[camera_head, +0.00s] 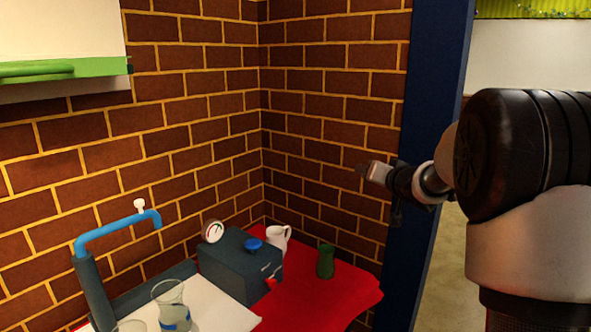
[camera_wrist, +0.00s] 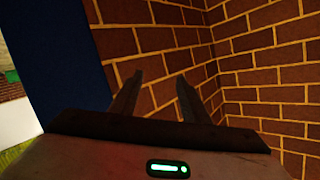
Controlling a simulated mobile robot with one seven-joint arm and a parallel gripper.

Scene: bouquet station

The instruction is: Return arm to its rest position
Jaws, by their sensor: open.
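My gripper (camera_head: 362,170) is raised at the right of the head view, in front of the brick wall near the blue post. In the wrist view my gripper (camera_wrist: 158,92) shows two dark fingers standing apart with only brick wall between them. It is open and empty. It is above the height of the table and touches nothing that I can see. My arm comes in from the right edge of the head view.
Below on a red cloth (camera_head: 330,300) stand a green vase (camera_head: 325,262), a white pitcher (camera_head: 278,239) and a dark box (camera_head: 240,266). A blue tap (camera_head: 118,228) and a glass vase (camera_head: 172,305) are at left. A blue post (camera_head: 432,130) stands close behind my arm.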

